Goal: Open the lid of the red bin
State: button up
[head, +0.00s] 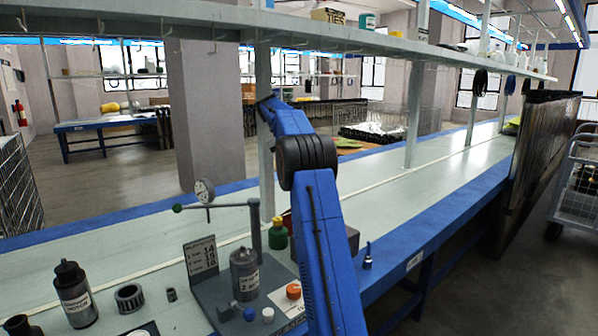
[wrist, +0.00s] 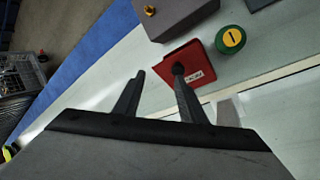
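The red bin (wrist: 199,79) shows in the wrist view as a small red box with a white label, just beyond my fingers. I cannot make out its lid or whether that is open. My gripper (wrist: 158,73) is open, with a clear gap between its two fingers and nothing held. The right fingertip overlaps the bin's left part in the picture; I cannot tell if it touches. The left fingertip is over the pale bench, left of the bin. In the head view my blue arm hides the gripper and most or all of the bin.
A green bottle with a yellow cap (wrist: 231,40) stands right of the bin. A grey box (wrist: 180,14) is just behind it. On the blue-edged bench (head: 130,255) stand a gauge stand (head: 255,225), a grey canister (head: 244,275) and a dark bottle (head: 74,293). A shelf runs above.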

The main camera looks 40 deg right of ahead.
jog(key=shift+f, duration=0.15)
jog(key=c, duration=0.5)
jog(key=s+f+y, duration=0.1)
jog(key=f, duration=0.1)
jog(key=s+a+f+m+t+y, duration=0.1)
jog(key=s+f+m+t+y, duration=0.1)
jog(key=f, duration=0.1)
jog(key=shift+s+a+f+y, duration=0.2)
jog(key=shift+f+y, duration=0.1)
jog(key=shift+y, duration=0.1)
grip_shut()
jog(key=s+a+f+m+t+y, duration=0.2)
jog(key=a+f+m+t+y, duration=0.15)
jog(key=m+t, duration=0.2)
jog(key=s+d+m+t+h, duration=0.1)
jog(key=s+d+m+t, duration=0.1)
jog(key=m, duration=0.4)
jog(key=s+d+m+t+h, duration=0.1)
jog(key=s+d+m+t, duration=0.1)
jog(key=s+m+t, duration=0.2)
jog(key=s+d+m+t+h, duration=0.2)
jog(key=s+m+t, duration=0.2)
jog(key=m, duration=0.6)
jog(key=shift+s+f, duration=0.2)
jog(key=shift+s, duration=0.3)
jog(key=shift+m, duration=0.25)
jog(key=x, duration=1)
